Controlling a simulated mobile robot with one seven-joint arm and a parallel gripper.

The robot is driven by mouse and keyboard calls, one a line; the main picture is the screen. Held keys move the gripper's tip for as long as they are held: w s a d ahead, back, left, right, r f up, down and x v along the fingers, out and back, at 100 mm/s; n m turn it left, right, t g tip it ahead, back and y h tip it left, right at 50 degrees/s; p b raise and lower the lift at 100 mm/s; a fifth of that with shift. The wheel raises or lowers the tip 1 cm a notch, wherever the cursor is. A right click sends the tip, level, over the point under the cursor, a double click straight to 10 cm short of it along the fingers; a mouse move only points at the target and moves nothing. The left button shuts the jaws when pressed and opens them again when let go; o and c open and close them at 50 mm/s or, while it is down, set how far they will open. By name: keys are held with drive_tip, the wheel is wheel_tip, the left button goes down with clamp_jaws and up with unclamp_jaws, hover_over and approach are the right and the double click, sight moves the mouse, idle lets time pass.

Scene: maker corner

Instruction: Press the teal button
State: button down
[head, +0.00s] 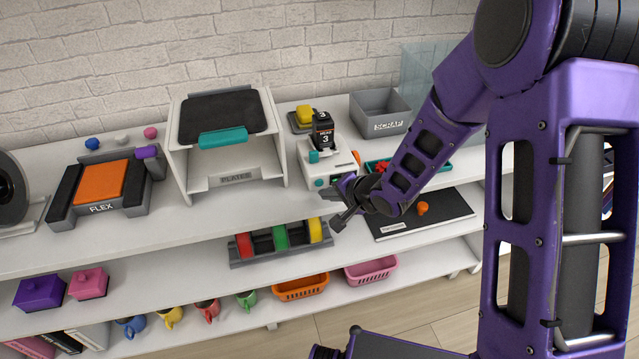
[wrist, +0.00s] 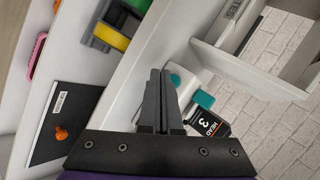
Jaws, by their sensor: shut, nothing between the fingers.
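A white machine (head: 333,168) with a black cartridge marked 3 (head: 322,128) stands on the top shelf. A round teal button (head: 320,182) is low on its front, and a larger teal part (head: 313,156) sits above it. In the wrist view the teal button (wrist: 175,80) shows just right of my fingertips, and the larger teal part (wrist: 204,99) lies farther right. My gripper (head: 337,224) is shut and empty, in front of the machine near the shelf's front edge. Its closed fingers also show in the wrist view (wrist: 160,73). I cannot tell whether they touch anything.
A white stand with a teal handle (head: 223,138) is left of the machine. A grey SCRAP bin (head: 382,112) and a yellow block (head: 304,114) are behind. A black mat (head: 440,222) with an orange knob (head: 422,208) lies right. A rack of coloured rolls (head: 280,240) is below.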

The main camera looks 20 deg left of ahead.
drive_tip(key=s, duration=0.1)
drive_tip(key=s+d, duration=0.2)
drive_tip(key=s, duration=0.1)
drive_tip(key=shift+d, duration=0.25)
drive_tip(key=shift+w, duration=0.1)
idle(0.6)
